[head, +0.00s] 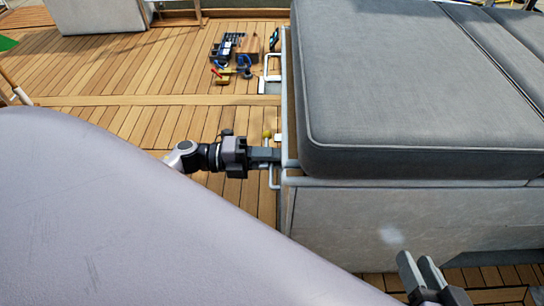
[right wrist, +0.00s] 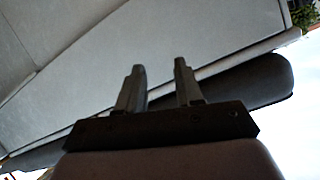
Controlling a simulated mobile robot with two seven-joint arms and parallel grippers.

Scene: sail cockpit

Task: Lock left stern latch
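I cannot make out the left stern latch for certain. A metal bar (head: 272,178) and a small yellow knob (head: 266,133) sit at the left edge of the grey-cushioned locker. My left gripper (head: 265,156) is at that edge, its fingers reaching toward the metal bar. I cannot tell whether it touches or holds anything. My right gripper (head: 420,270) is in front of the locker's near wall. In the right wrist view its two fingers (right wrist: 160,85) stand apart with nothing between them.
The grey cushion (head: 405,95) tops the pale locker (head: 370,220). Tools (head: 235,52) and a wooden block lie on the planked deck (head: 140,70) at the back. A white metal frame (head: 270,73) stands by the locker's far left side. The deck at left is mostly clear.

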